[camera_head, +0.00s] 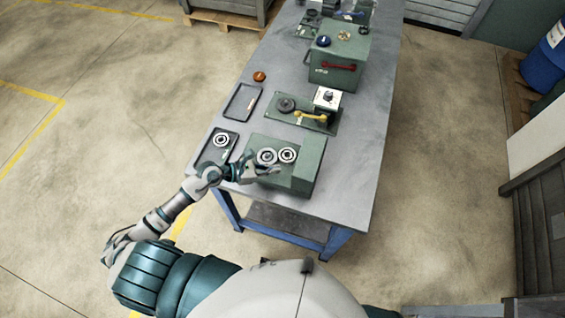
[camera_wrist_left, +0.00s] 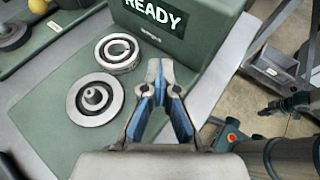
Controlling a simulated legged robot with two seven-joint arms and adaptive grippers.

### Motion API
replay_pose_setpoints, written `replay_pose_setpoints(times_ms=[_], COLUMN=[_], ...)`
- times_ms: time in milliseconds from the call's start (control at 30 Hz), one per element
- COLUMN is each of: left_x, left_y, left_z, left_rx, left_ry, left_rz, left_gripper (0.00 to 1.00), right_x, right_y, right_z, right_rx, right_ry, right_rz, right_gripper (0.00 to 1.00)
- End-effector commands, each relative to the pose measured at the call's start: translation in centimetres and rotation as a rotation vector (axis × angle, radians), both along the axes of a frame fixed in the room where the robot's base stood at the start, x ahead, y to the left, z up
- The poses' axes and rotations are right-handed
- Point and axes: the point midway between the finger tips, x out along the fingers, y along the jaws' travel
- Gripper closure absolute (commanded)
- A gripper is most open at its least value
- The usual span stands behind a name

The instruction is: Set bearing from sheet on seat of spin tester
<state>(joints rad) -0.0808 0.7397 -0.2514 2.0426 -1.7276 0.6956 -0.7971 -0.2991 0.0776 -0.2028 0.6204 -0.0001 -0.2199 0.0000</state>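The green spin tester (camera_head: 307,168) stands at the near end of the bench. Its round seat with a central stub (camera_wrist_left: 92,98) is bare in the left wrist view; it also shows in the head view (camera_head: 266,157). A bearing-like ring (camera_wrist_left: 117,53) lies beside the seat, near the box marked READY; the head view shows it too (camera_head: 287,155). Another bearing (camera_head: 221,140) lies on the dark-rimmed sheet (camera_head: 206,160) to the left. My left gripper (camera_wrist_left: 161,76) is over the tester's near side, apart from both rings, its fingertips together with nothing between them. My right gripper is out of view.
An empty dark-framed tray (camera_head: 243,103) and an orange round piece (camera_head: 260,76) lie along the bench's left edge. A green station with a yellow handle (camera_head: 312,117) and a box with a red handle (camera_head: 338,67) stand farther back. The bench's right strip is clear.

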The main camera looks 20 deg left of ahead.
Motion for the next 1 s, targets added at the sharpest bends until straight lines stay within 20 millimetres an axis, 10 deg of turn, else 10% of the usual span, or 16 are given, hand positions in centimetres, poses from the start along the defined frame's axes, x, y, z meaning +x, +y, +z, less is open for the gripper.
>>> replay_pose_setpoints(times_ms=[400, 933, 1000], left_x=[-8.3, -9.6, -9.6], left_y=[3.7, 4.3, 4.3], left_z=[0.9, 1.3, 1.3], left_rx=[-0.002, -0.004, -0.004], left_ry=[-0.001, -0.005, -0.005], left_rz=[0.000, 0.000, 0.000], left_gripper=[1.00, 1.00, 0.87], right_x=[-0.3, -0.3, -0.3], right_y=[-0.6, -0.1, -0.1], right_z=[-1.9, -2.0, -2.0], right_rx=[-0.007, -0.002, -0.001], right_ry=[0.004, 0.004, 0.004], right_rz=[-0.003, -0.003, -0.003], right_gripper=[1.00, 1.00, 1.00])
